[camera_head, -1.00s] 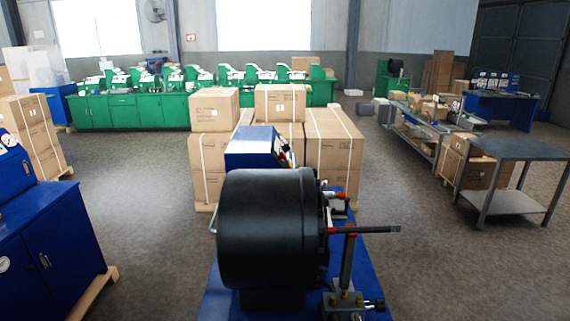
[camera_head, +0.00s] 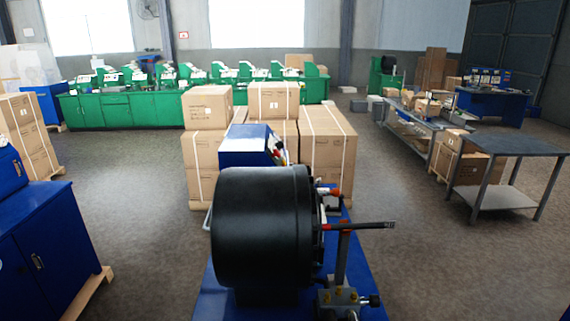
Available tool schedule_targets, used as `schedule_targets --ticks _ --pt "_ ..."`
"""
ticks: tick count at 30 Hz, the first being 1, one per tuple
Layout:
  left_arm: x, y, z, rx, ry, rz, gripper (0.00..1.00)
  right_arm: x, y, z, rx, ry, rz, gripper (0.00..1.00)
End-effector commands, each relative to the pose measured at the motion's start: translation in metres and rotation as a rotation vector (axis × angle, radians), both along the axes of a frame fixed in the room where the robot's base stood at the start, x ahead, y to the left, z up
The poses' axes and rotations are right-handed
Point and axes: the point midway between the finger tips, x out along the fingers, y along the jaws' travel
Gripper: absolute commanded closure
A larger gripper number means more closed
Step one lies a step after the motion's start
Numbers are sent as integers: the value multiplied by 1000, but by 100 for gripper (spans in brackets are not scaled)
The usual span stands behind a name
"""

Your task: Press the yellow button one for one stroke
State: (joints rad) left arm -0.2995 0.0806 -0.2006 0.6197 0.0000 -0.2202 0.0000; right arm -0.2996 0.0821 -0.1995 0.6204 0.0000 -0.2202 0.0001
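A crimping machine with a big black drum (camera_head: 262,228) on a blue base (camera_head: 212,300) stands right in front of me in the head view. A blue control box (camera_head: 245,147) sits behind the drum, with small coloured parts on its right side. I cannot make out a yellow button on it. A dark rod with a red sleeve (camera_head: 355,226) sticks out to the right of the drum, above a metal fitting (camera_head: 340,300). Neither of my grippers shows in the view.
Stacked cartons (camera_head: 325,145) stand behind the machine. A blue cabinet (camera_head: 50,250) on a pallet is at the left. A grey metal table (camera_head: 510,146) and shelves are at the right. Green benches (camera_head: 130,108) line the back. Floor is clear on both sides of the machine.

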Motion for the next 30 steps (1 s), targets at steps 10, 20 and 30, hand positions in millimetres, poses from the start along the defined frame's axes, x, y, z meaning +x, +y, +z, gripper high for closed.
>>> schedule_targets --ticks 10,20,30 --pt "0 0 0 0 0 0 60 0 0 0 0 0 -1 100" --pt "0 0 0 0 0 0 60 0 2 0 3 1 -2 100" --pt "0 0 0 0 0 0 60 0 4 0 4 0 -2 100"
